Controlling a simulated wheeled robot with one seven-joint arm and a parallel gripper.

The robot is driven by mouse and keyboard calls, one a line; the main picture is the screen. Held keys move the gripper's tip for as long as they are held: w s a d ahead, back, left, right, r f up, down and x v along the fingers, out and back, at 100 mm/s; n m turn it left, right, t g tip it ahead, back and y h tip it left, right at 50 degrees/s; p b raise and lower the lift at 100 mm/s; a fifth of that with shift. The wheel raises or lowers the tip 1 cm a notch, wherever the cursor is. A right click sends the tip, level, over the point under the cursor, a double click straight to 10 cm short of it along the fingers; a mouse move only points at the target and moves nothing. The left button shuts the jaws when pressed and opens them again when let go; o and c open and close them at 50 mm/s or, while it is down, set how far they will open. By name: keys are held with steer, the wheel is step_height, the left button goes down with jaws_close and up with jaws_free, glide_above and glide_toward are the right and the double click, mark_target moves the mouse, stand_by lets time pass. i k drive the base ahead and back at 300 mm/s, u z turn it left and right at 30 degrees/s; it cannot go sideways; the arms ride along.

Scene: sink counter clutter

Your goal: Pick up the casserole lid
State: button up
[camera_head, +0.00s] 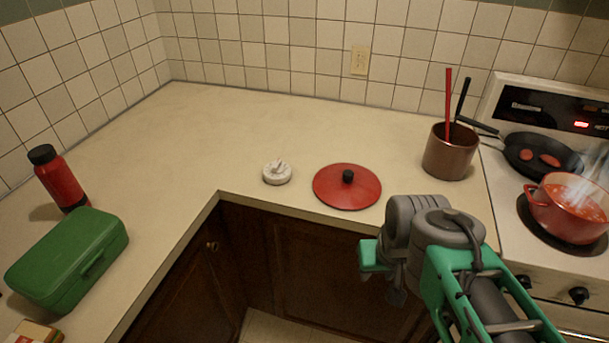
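The casserole lid (332,192) is a red disc with a small black knob on top. It lies flat on the beige counter, near its front edge and left of the stove. My arm comes in from the lower right, and my gripper (372,262) shows as a green part in front of the counter, below and to the right of the lid. It is apart from the lid. The fingertips cannot be made out, so I cannot tell whether they are open or shut.
A brown pot with utensils (447,154) stands right of the lid. A small white timer-like object (277,173) sits to its left. A steaming red pot (567,214) and black pan (540,157) are on the stove. A green box (68,258) and red bottle (60,182) stand far left.

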mark_target(340, 185)
steer(key=u, duration=1.05)
steer(key=i, duration=1)
steer(key=u, duration=0.95)
